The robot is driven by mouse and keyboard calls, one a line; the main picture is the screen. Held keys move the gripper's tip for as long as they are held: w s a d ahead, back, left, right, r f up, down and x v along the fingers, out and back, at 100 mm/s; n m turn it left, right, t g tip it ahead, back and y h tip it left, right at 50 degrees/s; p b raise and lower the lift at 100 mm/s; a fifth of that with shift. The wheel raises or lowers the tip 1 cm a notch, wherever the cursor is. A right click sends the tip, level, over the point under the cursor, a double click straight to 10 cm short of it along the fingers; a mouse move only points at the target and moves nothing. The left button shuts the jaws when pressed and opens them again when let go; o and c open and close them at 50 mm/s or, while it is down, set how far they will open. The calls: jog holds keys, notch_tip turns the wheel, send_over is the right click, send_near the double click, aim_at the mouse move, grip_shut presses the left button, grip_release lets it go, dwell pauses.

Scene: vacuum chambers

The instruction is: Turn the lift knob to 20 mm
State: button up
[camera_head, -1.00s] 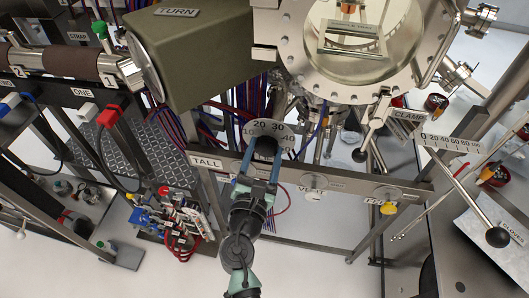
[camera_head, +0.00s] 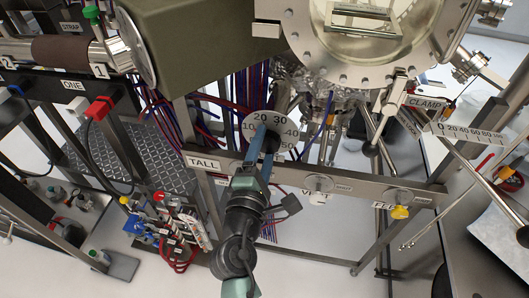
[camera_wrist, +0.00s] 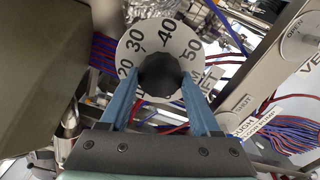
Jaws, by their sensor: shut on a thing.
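The lift knob is a black knob (camera_wrist: 160,76) in front of a round white dial (camera_wrist: 150,38) marked 20, 30, 40 and 50. My gripper (camera_wrist: 160,92) has its two blue fingers on either side of the knob and is shut on it. In the head view the dial (camera_head: 284,122) shows behind my gripper (camera_head: 264,148), with 20 and 30 at its top. The fingers and the wrist hide the lower part of the dial. I cannot make out a pointer mark on the knob.
A rail with a TALL label (camera_head: 205,162) runs below the dial, with a yellow knob (camera_head: 400,211) at its right. A green box (camera_head: 185,45) is at upper left and a round metal chamber (camera_head: 350,45) at upper right. Red and blue cables hang behind the dial.

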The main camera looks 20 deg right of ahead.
jog(key=m+b, duration=0.2)
jog(key=m, duration=0.1)
jog(key=shift+f+m, duration=0.15)
jog(key=shift+m, duration=0.25)
jog(key=shift+r+m+b, duration=0.2)
jog(key=shift+m+b, duration=1.45)
jog(key=shift+m, duration=0.55)
jog(key=o, duration=1.4)
jog(key=b+v, duration=0.1)
jog(key=v, duration=1.2)
jog(key=shift+b, duration=0.4)
